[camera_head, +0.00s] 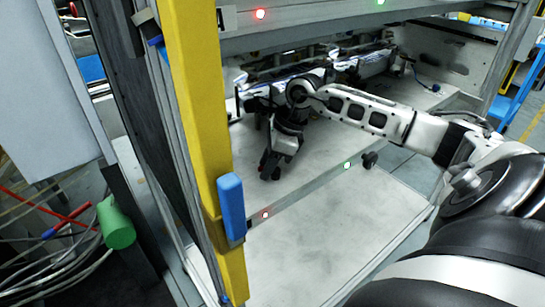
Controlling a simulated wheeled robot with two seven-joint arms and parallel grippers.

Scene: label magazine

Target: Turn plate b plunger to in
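My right arm reaches in from the right, over the plate. My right gripper (270,168) hangs fingers down above the plate, left of the knob and apart from it. Its dark fingertips are small, and I cannot tell whether they are apart. My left gripper is not in view.
A yellow post (195,110) with a blue block (231,205) stands left of my gripper. An upper beam (320,18) with red and green lamps crosses above. Metal machinery (350,62) lies behind. A green cylinder (116,222) and cables are at the lower left.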

